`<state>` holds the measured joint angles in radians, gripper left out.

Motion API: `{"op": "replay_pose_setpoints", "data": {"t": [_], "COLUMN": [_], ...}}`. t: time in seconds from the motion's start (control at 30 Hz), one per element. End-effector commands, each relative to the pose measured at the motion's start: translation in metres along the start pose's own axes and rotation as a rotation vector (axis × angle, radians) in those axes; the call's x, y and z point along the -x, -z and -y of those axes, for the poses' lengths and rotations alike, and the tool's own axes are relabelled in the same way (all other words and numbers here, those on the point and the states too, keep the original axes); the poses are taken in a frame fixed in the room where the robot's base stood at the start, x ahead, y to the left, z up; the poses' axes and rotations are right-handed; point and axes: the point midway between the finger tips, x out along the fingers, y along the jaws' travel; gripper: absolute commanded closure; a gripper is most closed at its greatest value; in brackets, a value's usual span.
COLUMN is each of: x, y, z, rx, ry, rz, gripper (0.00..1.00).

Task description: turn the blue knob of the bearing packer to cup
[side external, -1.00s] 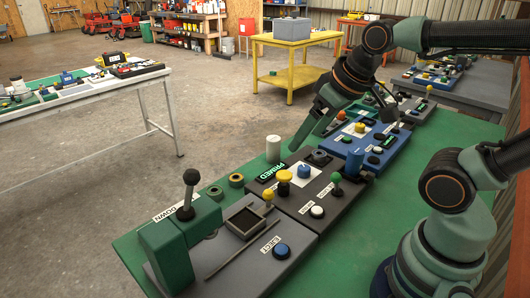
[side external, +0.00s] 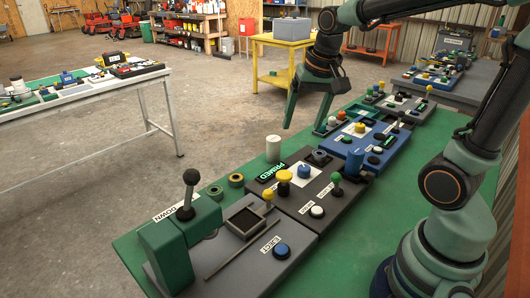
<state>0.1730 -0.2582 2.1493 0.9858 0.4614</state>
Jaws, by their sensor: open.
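A blue knob (side external: 304,171) stands on a white label plate on a dark panel (side external: 318,190), which I take to be the bearing packer. The panel's green display (side external: 272,173) reads PRIMED. The knob's pointer and the small marks around it are too small to read. My gripper (side external: 304,124) is open and empty, pointing down. In the picture it is above the blue knob, apart from it, toward the bench's far side.
A grey press unit (side external: 218,262) with a black-knobbed lever stands in front of the panel. A blue panel (side external: 363,148) stands behind it.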

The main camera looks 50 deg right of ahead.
Motion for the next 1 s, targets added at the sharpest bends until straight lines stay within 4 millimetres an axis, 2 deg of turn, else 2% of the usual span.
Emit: {"op": "replay_pose_setpoints", "data": {"t": [0.2,0.43,0.6,0.77,1.0], "x": [-0.040,-0.076,-0.088,-0.100,-0.142], "y": [0.044,0.070,0.075,0.072,0.061], "z": [-0.024,-0.049,-0.056,-0.058,-0.063], "rx": [-0.370,-0.655,-0.733,-0.740,-0.737], "ry": [-0.095,-0.176,-0.200,-0.203,-0.204], "rz": [0.104,0.167,0.183,0.185,0.188], "gripper": [0.21,0.21,0.21,0.21,0.21]}}
